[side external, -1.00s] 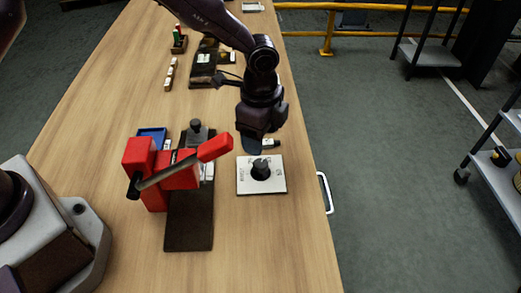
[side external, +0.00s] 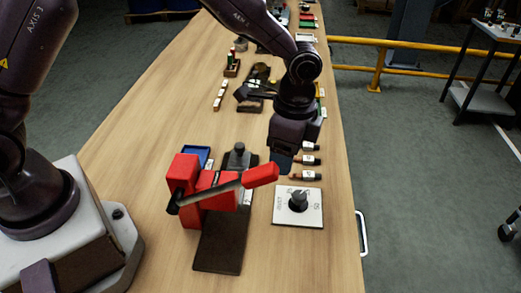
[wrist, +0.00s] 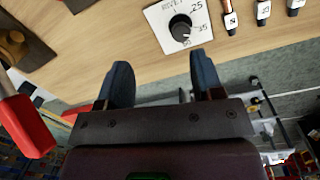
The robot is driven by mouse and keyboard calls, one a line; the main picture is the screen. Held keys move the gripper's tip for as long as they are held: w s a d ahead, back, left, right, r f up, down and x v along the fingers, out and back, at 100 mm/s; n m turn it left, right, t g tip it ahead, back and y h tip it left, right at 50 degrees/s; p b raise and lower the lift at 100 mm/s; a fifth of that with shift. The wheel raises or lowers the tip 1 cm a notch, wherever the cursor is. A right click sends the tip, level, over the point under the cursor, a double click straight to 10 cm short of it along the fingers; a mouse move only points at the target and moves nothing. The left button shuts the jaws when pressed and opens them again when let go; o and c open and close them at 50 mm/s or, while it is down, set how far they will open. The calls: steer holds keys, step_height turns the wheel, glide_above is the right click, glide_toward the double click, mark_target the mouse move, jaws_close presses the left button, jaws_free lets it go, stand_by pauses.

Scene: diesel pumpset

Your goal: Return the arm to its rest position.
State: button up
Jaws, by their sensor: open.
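My gripper (side external: 284,160) hangs just beyond the white dial plate (side external: 285,212) in the side view, above the table. In the wrist view my gripper (wrist: 162,70) has its two blue fingers spread wide with nothing between them. The black dial knob (wrist: 180,27) on its numbered white plate lies past the fingertips there, apart from them. My arm is bent, reaching in from the top of the side view to the gripper. How high the gripper is above the table is hard to tell.
A red device with a long lever (side external: 225,196) stands on a dark base left of the dial plate. Several small labelled parts (side external: 308,160) lie close to the gripper on its right. A blue tray (side external: 195,155) sits behind the red device. The table's left side is clear.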

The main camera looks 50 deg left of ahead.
steer(key=s+a+r+n+t, duration=0.3)
steer(key=s+a+r+n, duration=0.3)
steer(key=s+r, duration=0.4)
steer(key=s+a+r+n+t, duration=0.3)
steer(key=s+a+r+n, duration=0.3)
steer(key=s+a+r, duration=0.3)
steer(key=shift+s+r+t, duration=0.3)
steer(key=shift+s+r, duration=0.05)
